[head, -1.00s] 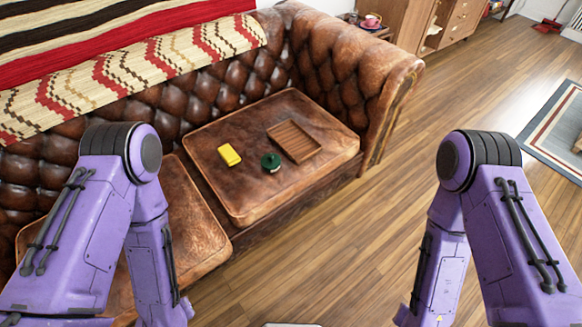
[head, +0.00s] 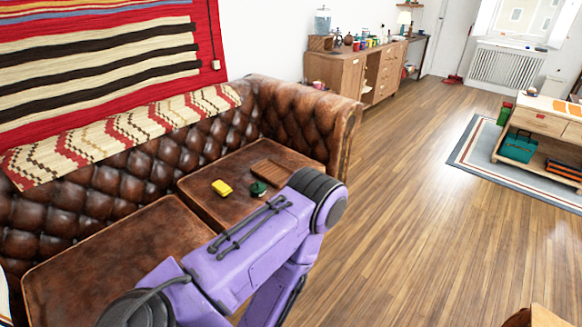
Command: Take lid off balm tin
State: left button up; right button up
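A small round dark green tin (head: 259,188), which looks like the balm tin, sits on the right seat cushion of the brown leather sofa (head: 100,247). Whether its lid is a separate piece is too small to tell. A yellow block-like item (head: 222,187) lies to its left and a brown slatted wooden tray (head: 272,172) lies just behind it to the right. My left arm reaches across the lower middle of the head view, in front of the cushion. Neither gripper shows in this view.
A wooden cabinet (head: 345,78) with jars on top stands against the back wall. A low wooden table (head: 540,125) with a teal box stands on a rug (head: 480,150) at the right. The wooden floor (head: 420,230) between is clear.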

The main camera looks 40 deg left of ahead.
aim_at(257, 187)
jog(key=u, duration=0.15)
jog(key=i, duration=1.35)
jog(key=u, duration=0.55)
jog(key=i, duration=1.25)
jog(key=u, duration=1.55)
jog(key=i, duration=1)
jog(key=u, duration=0.95)
